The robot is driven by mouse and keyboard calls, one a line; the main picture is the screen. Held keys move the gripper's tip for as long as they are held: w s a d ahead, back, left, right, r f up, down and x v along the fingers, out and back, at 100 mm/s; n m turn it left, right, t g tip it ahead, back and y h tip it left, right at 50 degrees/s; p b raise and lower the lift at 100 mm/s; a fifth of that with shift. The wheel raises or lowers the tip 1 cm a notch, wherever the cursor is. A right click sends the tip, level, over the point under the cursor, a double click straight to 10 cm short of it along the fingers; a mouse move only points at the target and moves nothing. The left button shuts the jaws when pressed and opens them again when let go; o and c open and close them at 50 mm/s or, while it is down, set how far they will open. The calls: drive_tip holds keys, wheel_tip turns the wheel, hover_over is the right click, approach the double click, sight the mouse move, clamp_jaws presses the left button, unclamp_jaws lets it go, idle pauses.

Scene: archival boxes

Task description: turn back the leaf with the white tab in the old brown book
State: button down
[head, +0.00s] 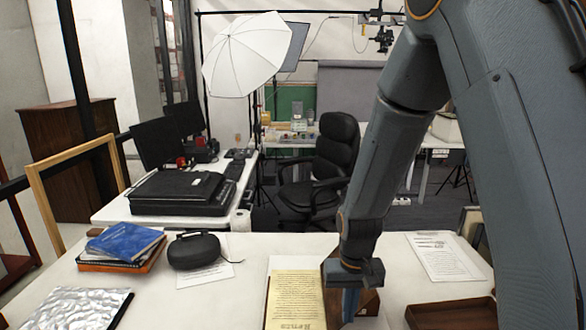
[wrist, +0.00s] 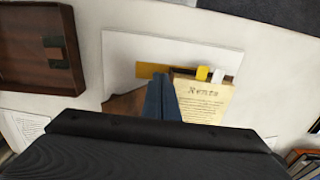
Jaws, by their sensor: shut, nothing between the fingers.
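The old brown book lies on the white table, with a cream printed page headed "Rents" (head: 296,300) at left and a bare brown part (head: 367,303) at right. In the wrist view the page (wrist: 203,102) is right of my gripper. A yellow tab (wrist: 202,73) and the white tab (wrist: 217,76) stick out past the page's heading edge. My gripper (head: 350,312) points down over the book, shut and empty. In the wrist view its blue fingers (wrist: 161,85) are beside the page's left edge; I cannot tell whether they touch it. The white tab is not discernible in the head view.
A dark wooden tray (head: 455,314) is at right, near a printed sheet (head: 443,256). A black rounded case (head: 194,251), a blue book (head: 125,241) and a silvery crinkled item (head: 70,310) are at left. A yellow strip (wrist: 151,70) lies near the fingertips.

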drive_tip(key=d+r+p, duration=0.3)
drive_tip(key=r+p, duration=0.2)
drive_tip(key=r, duration=0.2)
drive_tip(key=shift+r, duration=0.2)
drive_tip(key=s+d+f+t+b, duration=0.1)
drive_tip(key=s+d+b, duration=0.2)
drive_tip(key=s+b, duration=0.6)
drive_tip(key=shift+s+b, duration=0.15)
drive_tip(key=shift+b, duration=0.15)
drive_tip(key=shift+d, duration=0.1)
idle(1.8)
